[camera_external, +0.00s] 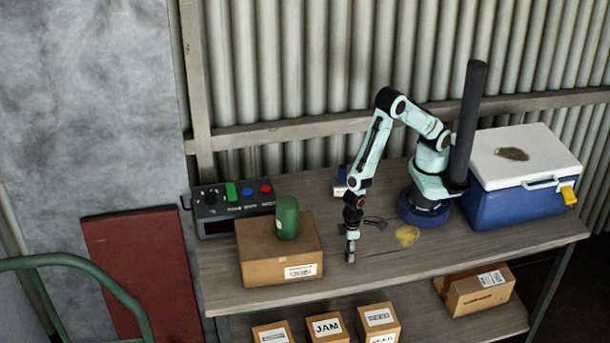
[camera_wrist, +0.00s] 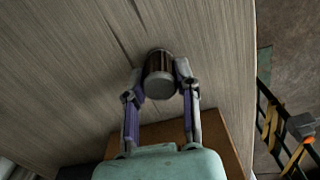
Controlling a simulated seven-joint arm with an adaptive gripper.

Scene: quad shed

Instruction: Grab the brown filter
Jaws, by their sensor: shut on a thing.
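The brown filter (camera_wrist: 158,66) is a small cylinder with a dark brown side and a grey end facing the wrist camera. It sits between the two fingertips of my gripper (camera_wrist: 160,78), which is shut on it, one finger on each side. In the external view my gripper (camera_external: 352,246) points down low over the bench, right of the cardboard box. The filter is small and mostly hidden there. I cannot tell whether it touches the bench top.
The cardboard box (camera_external: 279,262) with a green canister (camera_external: 287,217) on it stands left of my gripper. A yellow item (camera_external: 407,235) and dark goggles-like item (camera_external: 376,223) lie to the right. A blue cooler (camera_external: 518,200) is at the far right. The bench's (camera_external: 420,268) front strip is clear.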

